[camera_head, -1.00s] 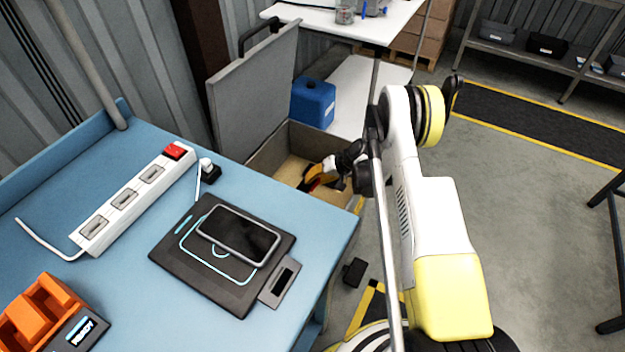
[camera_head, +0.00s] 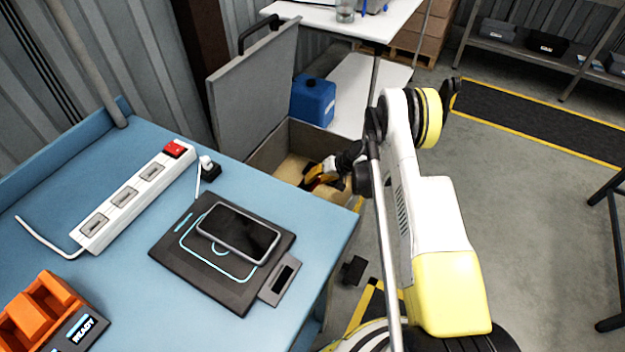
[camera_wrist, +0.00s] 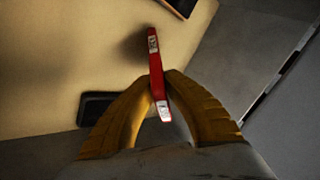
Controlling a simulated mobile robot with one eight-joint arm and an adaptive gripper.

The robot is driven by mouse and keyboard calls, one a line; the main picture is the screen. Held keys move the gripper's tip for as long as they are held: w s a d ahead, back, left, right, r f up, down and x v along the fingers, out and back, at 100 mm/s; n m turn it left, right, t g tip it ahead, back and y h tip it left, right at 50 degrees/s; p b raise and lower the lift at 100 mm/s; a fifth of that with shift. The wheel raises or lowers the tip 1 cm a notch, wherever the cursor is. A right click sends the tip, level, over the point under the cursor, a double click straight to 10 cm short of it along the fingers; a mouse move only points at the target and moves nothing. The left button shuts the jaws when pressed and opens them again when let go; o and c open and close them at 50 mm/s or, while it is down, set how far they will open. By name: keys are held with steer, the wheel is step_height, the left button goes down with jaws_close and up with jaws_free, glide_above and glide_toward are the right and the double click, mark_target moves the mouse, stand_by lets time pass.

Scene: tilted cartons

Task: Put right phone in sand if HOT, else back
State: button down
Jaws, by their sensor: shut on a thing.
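My gripper (camera_head: 324,174) is inside the open box of sand (camera_head: 295,171), low over the sand. In the wrist view its yellow fingers (camera_wrist: 160,95) are shut on a slim red object (camera_wrist: 155,72) with pale labels at both ends, seen edge-on; I cannot tell if it is a phone. A dark phone-like slab (camera_wrist: 95,107) lies on the sand beside the left finger. A dark-screened phone (camera_head: 239,230) lies on the black pad (camera_head: 195,260) on the blue table. The pad's small side display (camera_head: 284,279) looks dark; I see no HOT reading.
The box's grey lid (camera_head: 255,90) stands open behind it. A white power strip (camera_head: 135,200) and an orange holder (camera_head: 45,310) with a READY display (camera_head: 83,327) are on the blue table (camera_head: 90,160). A blue canister (camera_head: 313,100) stands behind the box.

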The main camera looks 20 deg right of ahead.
steer(key=c, duration=1.5)
jaws_free()
steer(key=s+d+r+p, duration=0.2)
steer(key=d+r, duration=0.1)
steer(key=r, duration=0.6)
steer(key=s+d+r+p, duration=0.2)
steer(key=d+r, duration=0.1)
steer(key=r, duration=0.7)
steer(key=shift+s+d+p, duration=0.15)
steer(key=shift+s+p, duration=0.15)
steer(key=shift+p, duration=0.05)
steer(key=shift+r, duration=0.15)
